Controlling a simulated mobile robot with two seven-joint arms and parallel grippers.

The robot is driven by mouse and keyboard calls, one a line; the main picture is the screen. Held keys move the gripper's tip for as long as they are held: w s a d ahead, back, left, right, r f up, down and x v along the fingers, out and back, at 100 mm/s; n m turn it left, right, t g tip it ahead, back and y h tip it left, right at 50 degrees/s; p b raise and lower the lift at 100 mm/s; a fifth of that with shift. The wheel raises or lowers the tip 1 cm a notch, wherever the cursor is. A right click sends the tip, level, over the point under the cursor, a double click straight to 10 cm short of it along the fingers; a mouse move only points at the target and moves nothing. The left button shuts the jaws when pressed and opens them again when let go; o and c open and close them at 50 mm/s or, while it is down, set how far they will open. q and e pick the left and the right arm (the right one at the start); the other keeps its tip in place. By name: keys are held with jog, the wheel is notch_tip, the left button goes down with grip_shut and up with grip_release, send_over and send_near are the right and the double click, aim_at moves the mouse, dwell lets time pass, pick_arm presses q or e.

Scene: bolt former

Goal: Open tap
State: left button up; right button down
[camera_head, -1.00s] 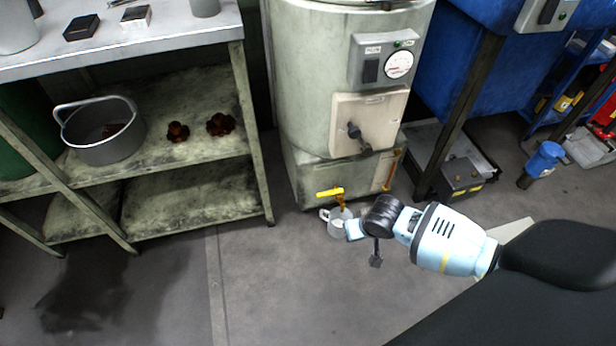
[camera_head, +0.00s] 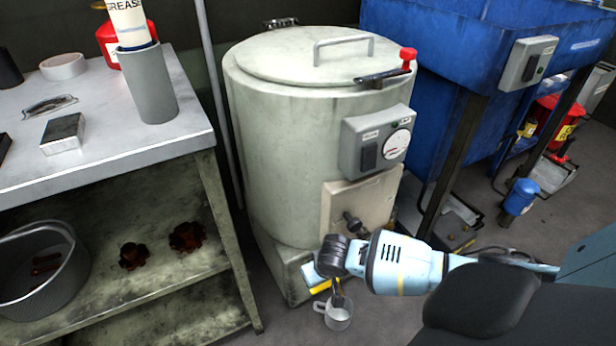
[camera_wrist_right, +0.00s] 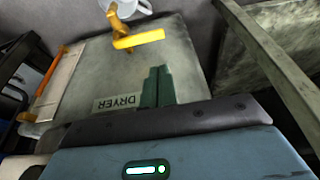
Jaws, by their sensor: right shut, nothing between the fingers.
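The dryer (camera_head: 300,150) is a pale drum on a boxy base. Its tap has a yellow handle (camera_head: 321,288), which shows crosswise in the right wrist view (camera_wrist_right: 138,39) above an orange-brown spout (camera_wrist_right: 114,17). A grey-white mug (camera_head: 337,317) stands on the floor below the tap, partly cut off in the wrist view. My right gripper (camera_head: 312,276) is beside the handle near the base; its shut, empty fingers (camera_wrist_right: 158,72) are just short of the handle in the wrist view. I cannot tell whether they touch. My left gripper is not in view.
A metal bench (camera_head: 190,137) with a shelf stands left of the dryer. A blue cabinet (camera_head: 465,60) on dark legs stands right. A lever with a red knob (camera_head: 407,55) sits on the dryer's lid. A panel with a dark knob (camera_head: 353,222) is above my gripper.

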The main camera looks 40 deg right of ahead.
aim_at(325, 287)
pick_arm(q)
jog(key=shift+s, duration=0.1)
